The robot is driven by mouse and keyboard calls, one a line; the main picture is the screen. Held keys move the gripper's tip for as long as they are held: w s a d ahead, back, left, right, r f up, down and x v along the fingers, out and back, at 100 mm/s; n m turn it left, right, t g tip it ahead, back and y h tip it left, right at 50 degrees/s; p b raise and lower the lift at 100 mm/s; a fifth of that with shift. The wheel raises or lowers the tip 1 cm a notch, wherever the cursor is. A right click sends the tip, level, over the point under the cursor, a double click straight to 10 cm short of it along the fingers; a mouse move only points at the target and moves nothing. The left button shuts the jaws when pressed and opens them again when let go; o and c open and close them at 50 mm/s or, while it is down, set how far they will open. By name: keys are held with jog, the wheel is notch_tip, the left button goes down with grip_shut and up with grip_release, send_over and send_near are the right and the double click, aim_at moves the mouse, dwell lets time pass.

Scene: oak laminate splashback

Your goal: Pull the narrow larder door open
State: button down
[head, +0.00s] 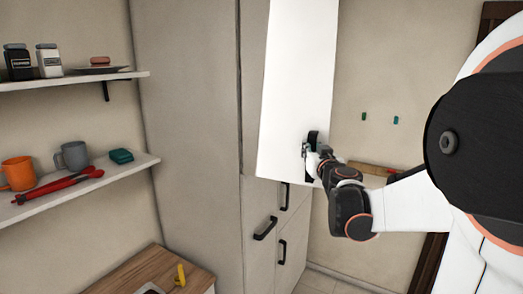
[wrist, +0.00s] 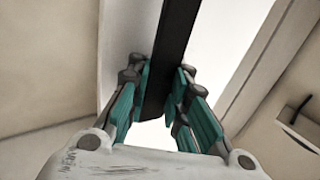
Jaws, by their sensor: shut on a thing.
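The narrow larder door (head: 292,95) is the white upper panel of the tall grey cabinet (head: 190,130). It stands swung out from the cabinet front. Its black bar handle (head: 313,137) is near the door's lower right part. My gripper (head: 310,150) is at that handle. In the wrist view the dark handle (wrist: 177,45) runs between the teal finger pads of my gripper (wrist: 162,85), which is shut on it. The white door face shows behind the handle. The inside of the larder is hidden in the head view.
Below the door are cabinet fronts with black handles (head: 266,229). Two wall shelves (head: 95,183) at left hold jars, mugs and red tongs. A wooden worktop (head: 150,268) is at lower left. Some floor (head: 325,284) shows at the bottom right of the cabinet.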

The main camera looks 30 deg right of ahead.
jog(key=shift+s+a, duration=0.3)
